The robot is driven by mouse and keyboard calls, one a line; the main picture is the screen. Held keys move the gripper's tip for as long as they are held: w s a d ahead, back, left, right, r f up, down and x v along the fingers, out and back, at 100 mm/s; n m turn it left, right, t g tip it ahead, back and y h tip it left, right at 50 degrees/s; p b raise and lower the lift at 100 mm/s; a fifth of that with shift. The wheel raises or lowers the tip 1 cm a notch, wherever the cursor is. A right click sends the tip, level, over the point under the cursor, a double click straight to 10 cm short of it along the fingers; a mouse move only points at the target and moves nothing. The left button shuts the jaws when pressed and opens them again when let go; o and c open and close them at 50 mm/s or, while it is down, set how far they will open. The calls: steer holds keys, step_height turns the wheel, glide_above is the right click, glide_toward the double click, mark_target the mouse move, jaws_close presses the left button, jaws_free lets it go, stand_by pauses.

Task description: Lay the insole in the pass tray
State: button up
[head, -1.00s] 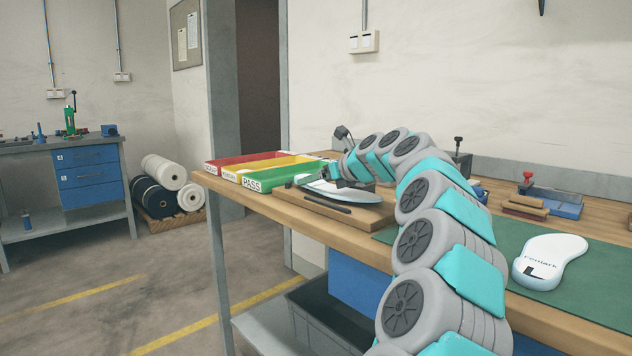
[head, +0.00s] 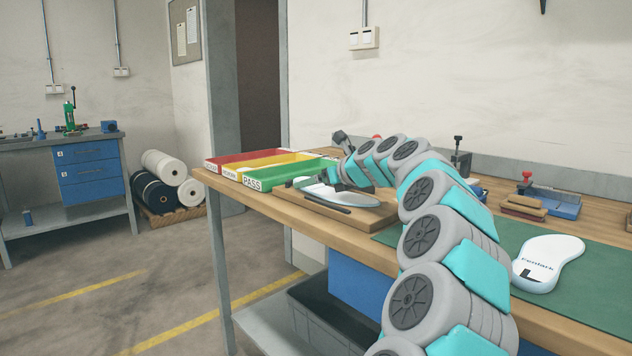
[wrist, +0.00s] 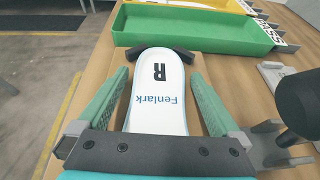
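A white insole marked "R" and "Fenlark" (wrist: 158,91) lies on a wooden board, its rounded end near a dark stop. In the head view the insole (head: 351,199) is partly hidden by my gripper (head: 331,182). In the wrist view my gripper (wrist: 158,98) is open, with one green finger on each side of the insole and narrow gaps between. The pass tray (wrist: 190,32) is green and stands just beyond the board. Its PASS label shows in the head view, where the tray (head: 284,181) is nearest of three trays.
Yellow (head: 268,162) and red (head: 240,158) trays stand behind the green one. A second insole, marked "L" (head: 547,262), lies on a green mat (head: 590,290) at the right. A dark round knob (wrist: 300,105) stands right of my gripper.

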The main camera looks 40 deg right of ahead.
mark_target(336, 194)
steer(key=shift+f+b, duration=0.2)
steer(key=shift+b, duration=0.45)
steer(key=shift+f+b, duration=0.1)
steer(key=shift+b, duration=0.35)
steer(key=v, duration=0.8)
steer(key=shift+d, duration=0.15)
steer(key=a+n, duration=0.2)
steer(key=a, duration=0.2)
steer(key=w+a+f+n+g+y, duration=0.1)
steer(key=a, duration=0.3)
steer(key=a+f+n+y, duration=0.1)
steer(key=a+n, duration=0.1)
steer(key=a, duration=0.2)
steer(key=shift+w+f+n+g, duration=0.2)
steer(key=shift+w+n+g, duration=0.1)
steer(key=shift+g, duration=0.1)
steer(key=s+a+f+n+g+y, duration=0.1)
steer(key=s+a+f+n+g, duration=0.35)
steer(key=a, duration=0.75)
steer(key=s+a+f+n+g+y, duration=0.1)
steer(key=s+a+f+n+g, duration=0.1)
steer(key=s+a+f+n, duration=0.55)
steer(key=s+a+f+n+g+h, duration=0.2)
steer(key=s+a+f+n+g, duration=0.1)
steer(key=s+f+n, duration=0.6)
steer(key=s+a+f+n+g+h, duration=0.2)
steer(key=s+a+f+n+g, duration=0.2)
steer(key=s+f+n, duration=0.5)
steer(key=s, duration=0.8)
steer(key=shift+a, duration=0.35)
